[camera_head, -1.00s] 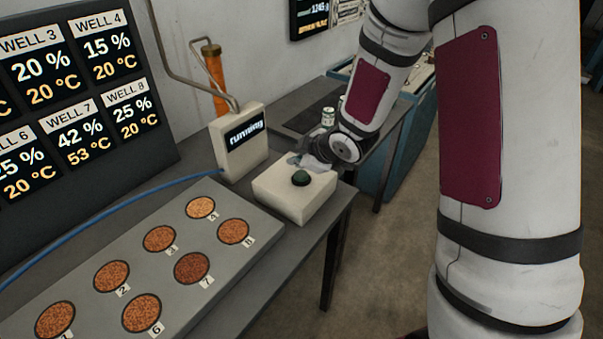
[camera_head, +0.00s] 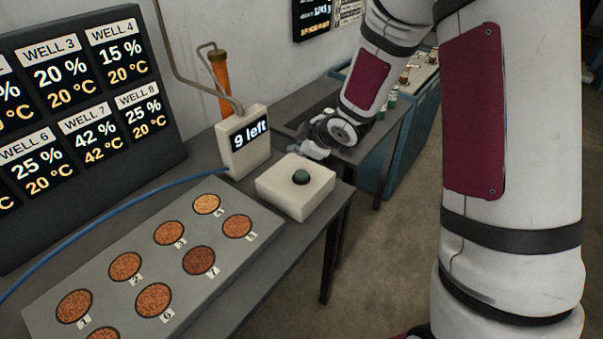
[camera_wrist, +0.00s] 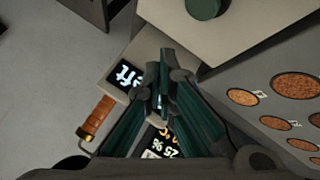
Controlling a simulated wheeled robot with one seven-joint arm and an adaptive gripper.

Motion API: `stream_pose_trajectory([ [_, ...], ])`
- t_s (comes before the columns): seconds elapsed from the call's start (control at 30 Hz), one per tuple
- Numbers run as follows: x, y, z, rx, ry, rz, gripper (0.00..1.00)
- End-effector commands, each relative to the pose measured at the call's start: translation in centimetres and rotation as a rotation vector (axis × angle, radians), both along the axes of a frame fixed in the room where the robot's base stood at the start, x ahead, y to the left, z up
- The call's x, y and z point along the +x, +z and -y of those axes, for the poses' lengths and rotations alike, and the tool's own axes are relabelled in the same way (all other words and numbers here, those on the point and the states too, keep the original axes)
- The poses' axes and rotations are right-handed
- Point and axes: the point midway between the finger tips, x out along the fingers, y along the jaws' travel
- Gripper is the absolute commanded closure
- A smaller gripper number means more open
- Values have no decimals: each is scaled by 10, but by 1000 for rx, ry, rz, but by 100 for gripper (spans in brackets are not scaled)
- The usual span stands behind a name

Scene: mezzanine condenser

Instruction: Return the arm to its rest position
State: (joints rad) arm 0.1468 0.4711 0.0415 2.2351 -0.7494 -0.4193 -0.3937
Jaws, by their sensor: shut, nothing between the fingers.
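My gripper (camera_head: 314,150) hangs above the bench, just behind the white box with the green button in the head view. The wrist view shows its two dark green fingers (camera_wrist: 166,75) shut together with nothing between them. My arm comes down from the upper right, bent at the elbow. The white button box (camera_head: 294,194) stands clear of the fingers, with its green button (camera_head: 300,177) raised on top. The grey display box (camera_head: 243,142) beside it reads "9 left".
The grey plate with numbered brown wells (camera_head: 236,270) lies in front on the bench. A dark screen (camera_head: 82,110) lists well percentages and temperatures. A blue hose (camera_head: 110,206), an orange-handled pipe (camera_head: 220,80) and a teal cabinet (camera_head: 380,150) stand nearby. Open floor lies to the right.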

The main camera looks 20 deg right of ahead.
Motion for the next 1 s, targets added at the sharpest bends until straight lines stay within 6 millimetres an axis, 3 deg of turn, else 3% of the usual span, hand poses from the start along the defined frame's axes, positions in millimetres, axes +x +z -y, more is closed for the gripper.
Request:
stream_pose_trajectory([
  [0.37,0,2,1,-1,-4,1,100],
  [0.47,-4,18,6,-10,-44,-1,100],
  [0.57,-13,45,18,-22,-126,-11,100],
  [0.77,-56,108,40,-12,-346,-50,100],
  [1.0,-131,163,51,70,-591,-117,100],
])
